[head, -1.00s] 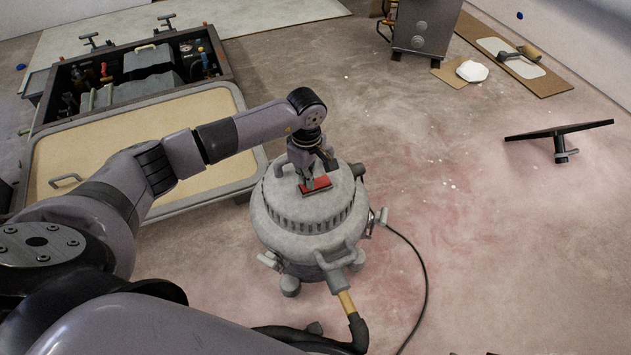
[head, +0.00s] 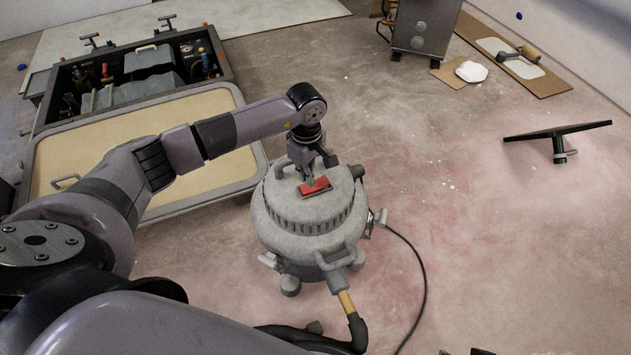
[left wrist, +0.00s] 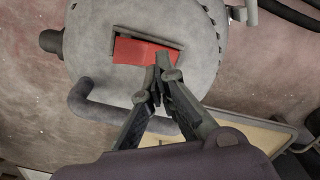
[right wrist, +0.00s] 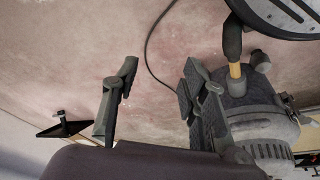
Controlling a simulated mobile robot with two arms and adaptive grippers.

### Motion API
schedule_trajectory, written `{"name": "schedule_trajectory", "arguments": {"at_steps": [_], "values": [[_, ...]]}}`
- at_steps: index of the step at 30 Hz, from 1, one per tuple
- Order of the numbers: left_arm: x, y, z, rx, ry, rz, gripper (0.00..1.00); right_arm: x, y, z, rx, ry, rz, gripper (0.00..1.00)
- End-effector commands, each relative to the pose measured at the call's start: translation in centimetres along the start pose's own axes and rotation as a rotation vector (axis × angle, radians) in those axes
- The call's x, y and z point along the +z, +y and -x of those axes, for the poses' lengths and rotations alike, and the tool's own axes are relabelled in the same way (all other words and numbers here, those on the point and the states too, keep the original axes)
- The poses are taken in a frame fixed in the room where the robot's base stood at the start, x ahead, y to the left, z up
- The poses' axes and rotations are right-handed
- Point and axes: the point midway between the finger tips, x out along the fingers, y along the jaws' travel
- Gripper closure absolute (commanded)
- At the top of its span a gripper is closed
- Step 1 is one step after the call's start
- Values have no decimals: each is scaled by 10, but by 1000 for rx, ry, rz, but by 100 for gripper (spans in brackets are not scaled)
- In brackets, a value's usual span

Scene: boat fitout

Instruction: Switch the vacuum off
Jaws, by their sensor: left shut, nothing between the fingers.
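The vacuum (head: 310,232) is a round grey canister standing on the floor in the middle of the head view. Its red rocker switch (head: 315,186) sits in a dark frame on the lid. The switch also shows in the left wrist view (left wrist: 140,52). My left gripper (head: 308,180) is over the lid, fingers shut and empty. In the left wrist view its fingertips (left wrist: 164,72) are at the right part of the red switch; whether they touch it I cannot tell. My right gripper (right wrist: 158,92) is open and empty, with the vacuum behind its right finger.
A hose with a yellow cuff (head: 346,302) leaves the vacuum's front, and a black cable (head: 424,270) curves over the floor to its right. A lidded tool chest (head: 140,135) stands behind left. A black stand (head: 558,145) is at the right. The floor between is clear.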

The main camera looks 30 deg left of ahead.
Motion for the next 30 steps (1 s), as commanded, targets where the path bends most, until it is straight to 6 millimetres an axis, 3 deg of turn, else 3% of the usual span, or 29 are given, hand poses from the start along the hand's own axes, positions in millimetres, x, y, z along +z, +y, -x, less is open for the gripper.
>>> {"name": "schedule_trajectory", "arguments": {"at_steps": [30], "values": [[0,0,37,0,0,-1,100,23,-4,-77,-7,-43,7,60]]}}
